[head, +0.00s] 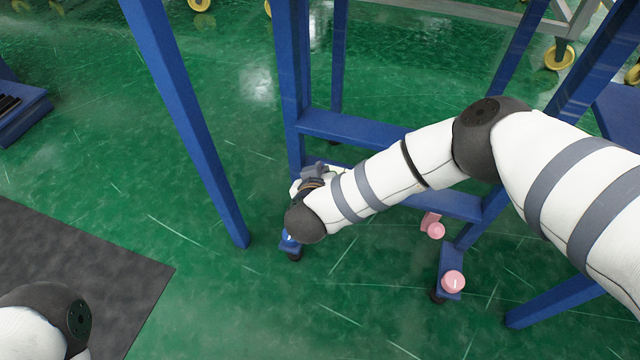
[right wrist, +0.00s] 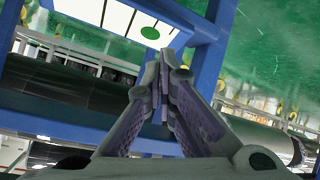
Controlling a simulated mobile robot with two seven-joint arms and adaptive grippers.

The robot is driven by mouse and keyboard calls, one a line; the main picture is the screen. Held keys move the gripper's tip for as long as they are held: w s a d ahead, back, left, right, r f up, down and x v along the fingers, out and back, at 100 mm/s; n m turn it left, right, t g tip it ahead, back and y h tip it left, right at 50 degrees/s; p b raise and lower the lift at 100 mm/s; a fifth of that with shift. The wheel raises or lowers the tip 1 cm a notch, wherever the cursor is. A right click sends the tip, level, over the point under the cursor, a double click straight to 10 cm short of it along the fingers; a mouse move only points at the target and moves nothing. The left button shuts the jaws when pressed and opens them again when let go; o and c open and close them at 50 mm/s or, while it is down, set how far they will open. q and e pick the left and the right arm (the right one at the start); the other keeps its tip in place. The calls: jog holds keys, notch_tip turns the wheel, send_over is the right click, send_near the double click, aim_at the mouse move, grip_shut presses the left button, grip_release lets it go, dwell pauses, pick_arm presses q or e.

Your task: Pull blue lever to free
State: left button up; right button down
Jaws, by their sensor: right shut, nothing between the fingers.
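My right gripper (head: 316,172) is beside a blue post of the frame, largely hidden behind my right wrist in the head view. In the right wrist view the fingers of this gripper (right wrist: 163,65) are closed together with nothing between them, in front of a blue frame bar (right wrist: 208,65). I cannot pick out a blue lever for certain among the blue parts. A small blue part (head: 288,238) shows at the foot of the post, just below my right wrist. My left gripper is out of view.
The blue frame (head: 190,120) has posts and crossbars around my right arm. Pink rollers (head: 453,282) sit low at its right. A dark mat (head: 120,270) lies at the lower left. Green floor (head: 250,310) is open in front. Carts with yellow wheels (head: 559,57) stand behind.

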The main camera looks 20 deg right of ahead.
jog(key=shift+s+d+f+b, duration=0.15)
jog(key=shift+s+f+b, duration=0.05)
jog(key=shift+f, duration=0.4)
jog(key=shift+s+d+f+b, duration=0.1)
jog(key=shift+s+f+b, duration=0.1)
jog(key=shift+f, duration=0.4)
jog(key=shift+s+d+f+b, duration=0.15)
jog(key=shift+s+f, duration=0.05)
jog(key=shift+f, duration=0.4)
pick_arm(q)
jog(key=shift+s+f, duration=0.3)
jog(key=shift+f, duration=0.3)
pick_arm(e)
jog(key=shift+s, duration=0.1)
